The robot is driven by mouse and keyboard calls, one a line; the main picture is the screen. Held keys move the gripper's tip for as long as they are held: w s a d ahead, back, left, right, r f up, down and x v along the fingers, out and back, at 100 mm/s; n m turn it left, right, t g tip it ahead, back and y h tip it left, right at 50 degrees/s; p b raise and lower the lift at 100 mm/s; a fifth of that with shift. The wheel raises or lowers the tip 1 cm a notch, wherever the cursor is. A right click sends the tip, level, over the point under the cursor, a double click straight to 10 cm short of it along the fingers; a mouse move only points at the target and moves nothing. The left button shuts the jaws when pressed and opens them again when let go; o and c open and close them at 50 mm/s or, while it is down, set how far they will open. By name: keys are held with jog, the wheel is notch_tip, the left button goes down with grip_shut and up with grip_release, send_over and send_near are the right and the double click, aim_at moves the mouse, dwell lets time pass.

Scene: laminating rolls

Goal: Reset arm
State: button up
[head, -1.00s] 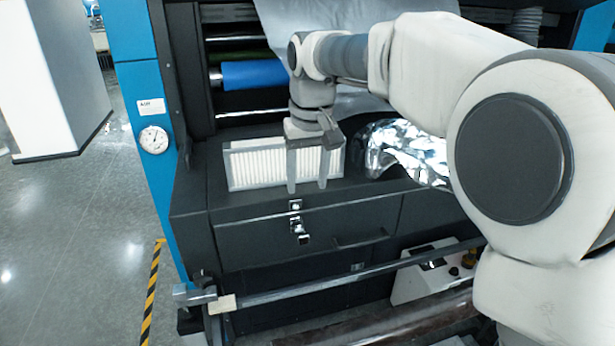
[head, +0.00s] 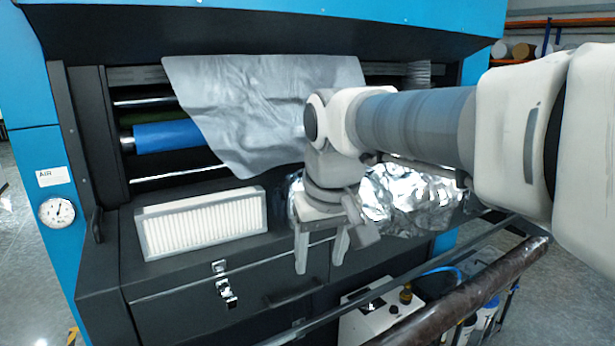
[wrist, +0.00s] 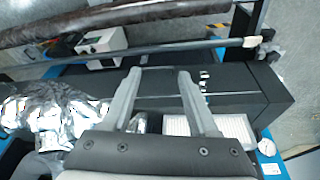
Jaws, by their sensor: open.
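My gripper (head: 320,262) hangs with its fingers pointing down in front of the dark machine shelf in the head view. Its two fingers are apart with nothing between them; the wrist view also shows them spread and empty (wrist: 158,80). A white pleated filter in a grey frame (head: 203,222) lies on the shelf to the left of my gripper, apart from it. In the wrist view the filter (wrist: 232,128) shows beyond the right finger, partly hidden by it. Crumpled silver foil (head: 405,198) lies on the shelf to the right, partly behind my arm.
A grey sheet (head: 245,110) drapes over the rollers, beside a blue roll (head: 172,136). A metal bar (head: 380,305) and a dark wrapped roll (head: 480,285) run across the front. A white control box (head: 375,308) sits below. An air gauge (head: 57,212) is at left.

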jog(key=s+d+f+m+t+b, duration=0.1)
jog(key=s+d+f, duration=0.4)
jog(key=s+d, duration=0.1)
jog(key=s+d+f+m+t+b, duration=0.1)
jog(key=s+d+f+m, duration=0.1)
jog(key=s+d+f, duration=0.2)
jog(key=s+d, duration=0.2)
jog(key=s, duration=0.2)
jog(key=shift+s+d+f+m+h, duration=0.25)
jog(key=shift+s+f+m+h, duration=0.05)
jog(key=shift+f+h, duration=0.1)
